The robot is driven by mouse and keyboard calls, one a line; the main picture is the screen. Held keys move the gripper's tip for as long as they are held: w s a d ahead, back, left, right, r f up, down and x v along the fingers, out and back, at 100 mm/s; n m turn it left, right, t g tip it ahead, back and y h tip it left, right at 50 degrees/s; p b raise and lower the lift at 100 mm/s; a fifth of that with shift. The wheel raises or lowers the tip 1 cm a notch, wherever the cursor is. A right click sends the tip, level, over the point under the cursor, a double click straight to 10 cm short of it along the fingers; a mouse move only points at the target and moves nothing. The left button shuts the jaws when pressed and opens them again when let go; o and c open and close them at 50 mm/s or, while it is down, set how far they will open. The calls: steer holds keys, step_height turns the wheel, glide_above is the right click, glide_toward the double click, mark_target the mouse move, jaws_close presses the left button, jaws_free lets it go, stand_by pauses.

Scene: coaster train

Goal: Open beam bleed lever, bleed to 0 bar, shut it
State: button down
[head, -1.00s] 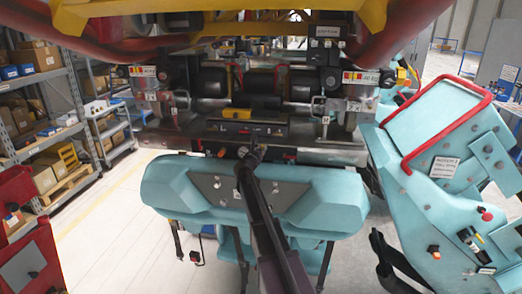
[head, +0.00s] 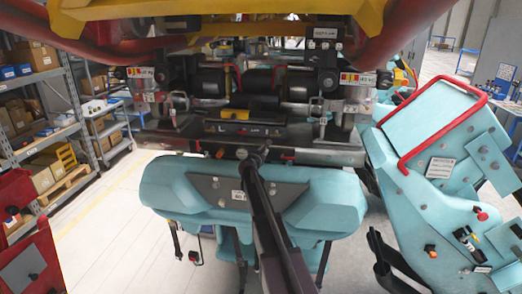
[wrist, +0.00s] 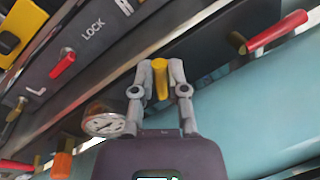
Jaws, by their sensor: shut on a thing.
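In the wrist view, a yellow lever (wrist: 160,78) sits between the two grey fingers of my gripper (wrist: 160,82). The fingers are shut on it, one on each side. A round pressure gauge (wrist: 103,124) with a white dial is just left of the gripper; its reading is too small to tell. No label for the yellow lever can be read. In the head view, my gripper (head: 256,153) is at the lower edge of the beam's dark panel (head: 245,129), above the teal seat backs. The lever is too small to make out there.
In the wrist view, a red lever (wrist: 62,65) is beside the word LOCK. Another red lever (wrist: 277,32) sticks out at the upper right. The teal seat (head: 155,185) lies below the beam. A red bar (head: 405,150) rises on the right seat. Shelves stand left.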

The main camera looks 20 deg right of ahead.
mark_target(270, 155)
steer(key=m, duration=0.2)
steer(key=shift+s+d+f+m+y, duration=0.25)
steer(key=shift+d+m+y, duration=0.05)
steer(key=shift+d+y, duration=0.1)
steer(key=m, duration=0.2)
steer(key=f+m+y, duration=0.1)
steer(key=shift+s+d, duration=0.2)
steer(key=shift+d, duration=0.05)
steer(key=m, duration=0.1)
steer(key=f+m, duration=0.1)
steer(key=shift+s+d+m+t+y+b, duration=0.1)
steer(key=shift+d+m+t+y+b, duration=0.1)
steer(key=shift+m+t+y+b, duration=0.15)
steer(key=shift+f+m+y+b, duration=0.25)
steer(key=shift+f+m+b, duration=0.05)
steer(key=shift+m, duration=0.65)
steer(key=c, duration=0.7)
jaws_free()
steer(key=shift+o, duration=0.2)
steer(key=shift+s+f, duration=0.1)
